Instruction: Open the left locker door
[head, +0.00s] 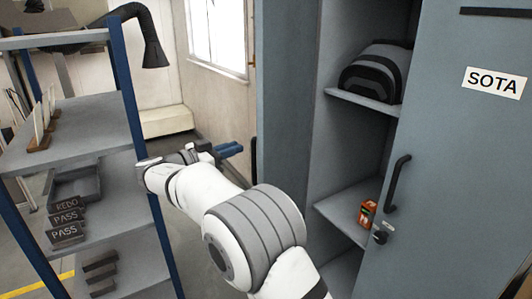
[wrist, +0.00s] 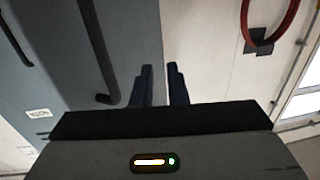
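The left locker door (head: 285,100) stands swung open as a blue-grey panel at the left of the locker. Its dark bar handle (wrist: 97,45) runs along the door face in the wrist view; only a sliver of a dark bar shows at the panel's edge in the head view. My gripper (head: 230,150) is beyond the panel's left edge, its blue fingers apart. In the wrist view my gripper (wrist: 162,85) has a narrow empty gap between the fingers, to the right of the handle and not around it. Whether a finger touches the door is unclear.
The right locker door (head: 460,130), marked SOTA, looks shut. Inside the open locker are a dark bag (head: 375,72) and an orange box (head: 367,213) on shelves. A blue-post rack (head: 85,135) stands at left. A red ring (wrist: 272,25) hangs on the wall.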

